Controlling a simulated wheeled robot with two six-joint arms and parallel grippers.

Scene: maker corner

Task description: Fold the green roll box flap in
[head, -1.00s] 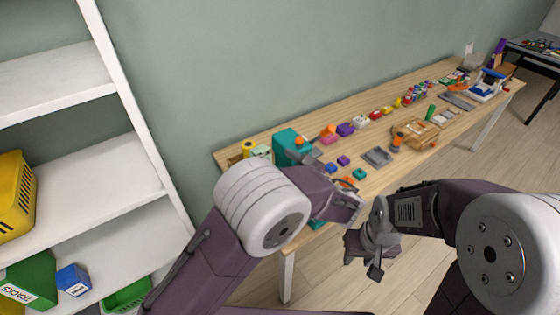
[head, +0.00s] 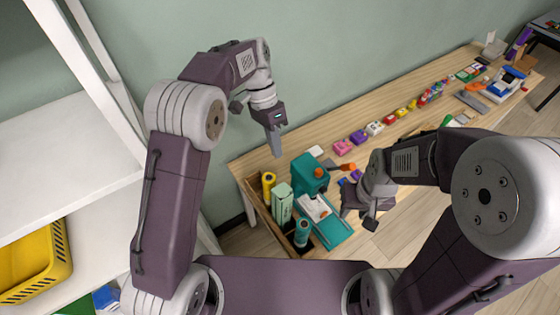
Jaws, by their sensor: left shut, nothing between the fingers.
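A pale green upright box (head: 281,208), which looks like the green roll box, stands in a wooden tray at the left end of the bench. Its top looks raised at the back, but I cannot tell the exact pose of its flap. My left gripper (head: 276,152) is shut and empty, pointing down above the bench's back edge, apart from the box and further back. My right gripper (head: 356,217) is to the right of the box, beside the teal machine. Its fingers are too small and angled to tell open from shut.
The wooden tray (head: 257,206) also holds a yellow roll (head: 268,184) and a teal cylinder (head: 302,233). A teal machine (head: 308,173) with an orange knob stands right of the box. Several small coloured items line the bench (head: 400,135) to the right. White shelves (head: 75,150) stand at left.

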